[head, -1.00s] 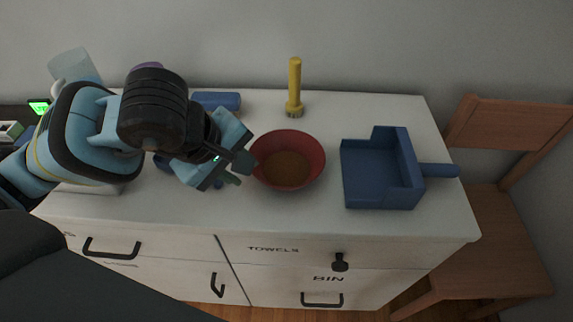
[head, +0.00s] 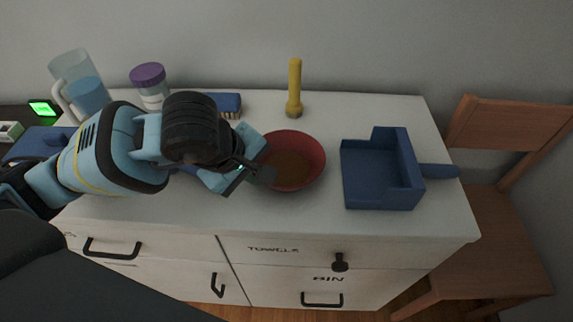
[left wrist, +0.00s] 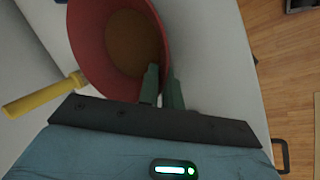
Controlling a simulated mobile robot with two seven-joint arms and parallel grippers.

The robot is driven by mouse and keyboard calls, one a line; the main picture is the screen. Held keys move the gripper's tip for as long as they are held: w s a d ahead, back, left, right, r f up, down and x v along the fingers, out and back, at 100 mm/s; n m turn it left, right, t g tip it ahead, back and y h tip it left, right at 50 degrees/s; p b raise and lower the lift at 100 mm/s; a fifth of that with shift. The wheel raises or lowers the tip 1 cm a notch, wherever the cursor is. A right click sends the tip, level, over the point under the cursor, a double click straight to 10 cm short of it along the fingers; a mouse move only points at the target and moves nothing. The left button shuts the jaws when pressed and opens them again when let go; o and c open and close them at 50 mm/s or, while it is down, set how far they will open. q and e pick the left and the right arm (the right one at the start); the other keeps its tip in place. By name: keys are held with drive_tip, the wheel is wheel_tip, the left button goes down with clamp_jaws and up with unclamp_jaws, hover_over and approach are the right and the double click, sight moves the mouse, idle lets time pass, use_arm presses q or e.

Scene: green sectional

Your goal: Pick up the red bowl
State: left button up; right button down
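The red bowl (head: 297,150) stands upright on the white cabinet top, and its inside looks brownish. My left gripper (head: 264,174) is at the bowl's left rim in the head view. In the left wrist view, the bowl (left wrist: 88,40) is at the top, with the two green fingers (left wrist: 163,88) at its near rim. One finger is inside the bowl and the other outside, close together with the rim wall between them. The gripper looks shut on the rim. The bowl seems to rest on the cabinet. My right gripper is not in view.
A blue dustpan (head: 378,205) lies right of the bowl, and a yellow flashlight (head: 295,88) stands behind it. A blue brush (head: 229,104), a purple-lidded jar (head: 149,78) and a pitcher (head: 75,70) are at the back left. A wooden chair (head: 505,125) stands at the right.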

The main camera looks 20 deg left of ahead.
use_arm(q)
drive_tip(key=shift+r, duration=0.15)
clamp_jaws()
